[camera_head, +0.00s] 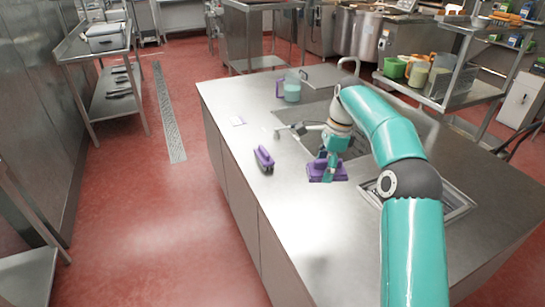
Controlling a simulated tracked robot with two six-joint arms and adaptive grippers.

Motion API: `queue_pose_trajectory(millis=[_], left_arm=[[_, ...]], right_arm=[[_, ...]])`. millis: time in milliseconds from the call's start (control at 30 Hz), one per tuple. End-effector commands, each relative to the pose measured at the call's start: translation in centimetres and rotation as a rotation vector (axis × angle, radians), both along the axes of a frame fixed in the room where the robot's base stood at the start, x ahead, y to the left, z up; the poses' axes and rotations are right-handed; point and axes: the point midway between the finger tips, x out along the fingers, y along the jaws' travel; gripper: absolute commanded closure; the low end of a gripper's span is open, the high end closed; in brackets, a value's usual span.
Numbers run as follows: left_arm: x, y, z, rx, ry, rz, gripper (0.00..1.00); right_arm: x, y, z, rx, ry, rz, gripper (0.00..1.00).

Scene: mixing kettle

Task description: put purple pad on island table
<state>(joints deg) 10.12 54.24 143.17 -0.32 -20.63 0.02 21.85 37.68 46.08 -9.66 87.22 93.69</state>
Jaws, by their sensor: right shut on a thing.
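A purple pad (319,174) is on the steel island table (228,94), in front of the sink area, and looks flat against the top. My right gripper (328,164) points down over the pad, shut on its raised upper part. The fingers hide some of the pad. I cannot tell whether the pad rests fully on the table or is slightly above it. My left gripper is not in view.
A purple-and-dark brush-like item (264,159) lies left of the pad. A jug with a purple handle (291,89) stands at the table's far side. The front of the table is clear.

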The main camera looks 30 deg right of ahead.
Motion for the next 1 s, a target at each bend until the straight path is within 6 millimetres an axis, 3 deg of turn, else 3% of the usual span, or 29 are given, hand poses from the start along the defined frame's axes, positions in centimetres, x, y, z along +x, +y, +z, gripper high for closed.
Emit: queue_pose_trajectory(millis=[167,600,1000], left_arm=[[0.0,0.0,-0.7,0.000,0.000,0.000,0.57],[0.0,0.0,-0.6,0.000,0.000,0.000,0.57],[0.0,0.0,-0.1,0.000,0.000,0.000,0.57]], right_arm=[[-0.3,-0.5,-2.0,0.002,0.004,-0.047,0.90],[-0.2,-0.5,-12.8,0.001,0.005,-0.042,0.90],[-0.3,-0.4,-17.0,0.000,0.004,-0.041,0.90]])
